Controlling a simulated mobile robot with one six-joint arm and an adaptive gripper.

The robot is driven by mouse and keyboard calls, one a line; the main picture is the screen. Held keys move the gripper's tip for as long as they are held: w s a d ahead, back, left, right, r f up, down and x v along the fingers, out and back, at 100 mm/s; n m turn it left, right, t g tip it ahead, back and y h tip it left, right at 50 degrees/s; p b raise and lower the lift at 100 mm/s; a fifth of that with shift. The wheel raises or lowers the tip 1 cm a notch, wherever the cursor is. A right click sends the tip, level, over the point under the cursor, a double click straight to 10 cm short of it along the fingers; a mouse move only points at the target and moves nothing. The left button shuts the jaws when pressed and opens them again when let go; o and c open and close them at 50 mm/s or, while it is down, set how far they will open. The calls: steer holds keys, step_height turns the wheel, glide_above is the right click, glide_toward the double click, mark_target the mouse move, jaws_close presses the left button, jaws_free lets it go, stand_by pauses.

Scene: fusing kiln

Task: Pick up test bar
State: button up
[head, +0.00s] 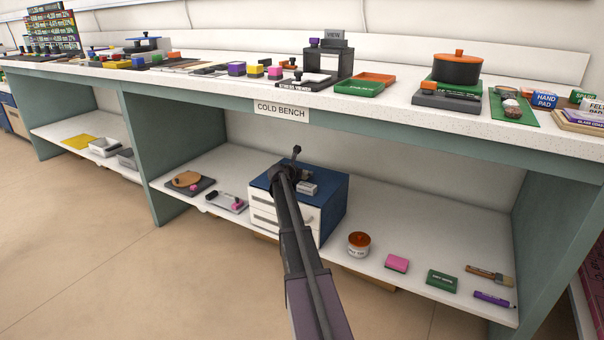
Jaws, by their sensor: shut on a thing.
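My arm reaches in from the bottom of the head view to the lower shelf of the cold bench. My gripper (294,160) is at its end, small and dark, over the blue drawer cabinet (333,207) in the picture. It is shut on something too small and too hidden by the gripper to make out. I cannot pick out the test bar for certain. A small grey piece (308,187) shows just right of the gripper, over the cabinet's top; I cannot tell what it is.
The bench top (400,95) overhangs the shelf and carries a stress viewer (328,62), a green tray (365,83) and a black pot (458,69).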

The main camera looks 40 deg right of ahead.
steer(key=shift+r+p, duration=1.65)
steer(key=shift+r, duration=0.2)
steer(key=s+a, duration=0.3)
steer(key=s, duration=0.1)
steer(key=s+a, duration=0.3)
steer(key=s, duration=0.1)
steer(key=s+a+p, duration=0.1)
steer(key=s+a, duration=0.2)
steer(key=s, duration=0.1)
steer(key=shift+s+a+r, duration=0.35)
steer(key=shift+s+r, duration=0.05)
steer(key=shift+s, duration=0.1)
